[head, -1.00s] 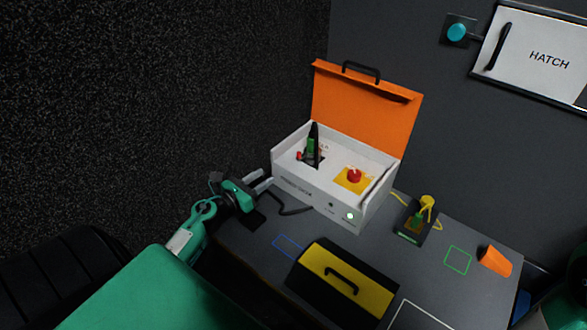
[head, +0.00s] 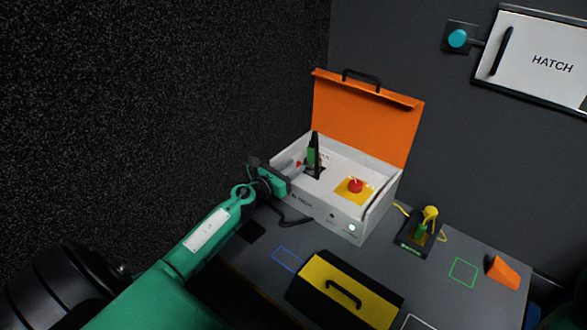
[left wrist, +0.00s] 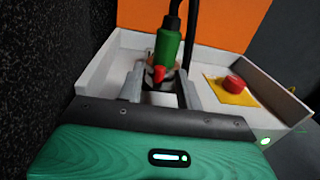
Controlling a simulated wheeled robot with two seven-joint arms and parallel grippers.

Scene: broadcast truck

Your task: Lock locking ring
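A white box with a raised orange lid (head: 362,117) stands on the table. A green connector with a black cable (head: 312,155) stands upright in its left part; it also shows in the left wrist view (left wrist: 167,48). At the connector's foot is a ring with a red tab (left wrist: 159,74), partly hidden by my gripper. My left gripper (head: 297,166) reaches over the box's left wall. In the left wrist view its two grey fingers (left wrist: 160,82) are apart, one on each side of the red tab. I cannot tell whether they touch it. My right gripper is not in view.
A red button (head: 355,185) on a yellow plate sits right of the connector. The box walls stand around both. A yellow and black case (head: 345,287) lies in front. A small yellow-cabled device (head: 421,232) and an orange wedge (head: 503,272) are to the right.

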